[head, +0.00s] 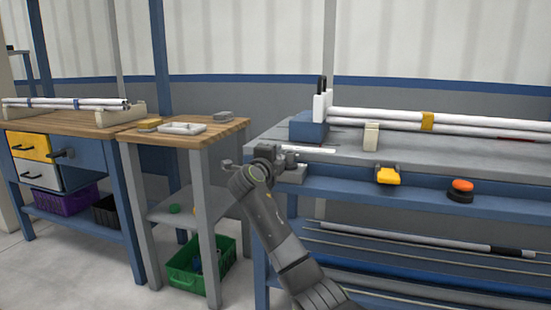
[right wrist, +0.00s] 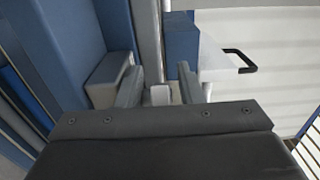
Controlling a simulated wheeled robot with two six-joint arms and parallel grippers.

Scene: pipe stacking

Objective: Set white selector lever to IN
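A white bar, likely the selector lever (head: 308,149), lies at the front left edge of the grey-topped bench beside my right gripper (head: 268,158). A small grey block (head: 291,174) sits just below it on the bench front. In the right wrist view the two fingers of my right gripper (right wrist: 160,88) stand apart. A small white end piece (right wrist: 160,96) shows between them, with a gap on each side; I cannot tell if it is the lever's tip. The IN marking cannot be read. My left gripper is not in view.
White pipes (head: 385,115) lie along the bench back by a blue block (head: 307,130). A cream block (head: 371,137), a yellow part (head: 388,176) and an orange knob (head: 462,185) are to the right. A wooden-topped table (head: 190,138) stands left, over a green crate (head: 200,275).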

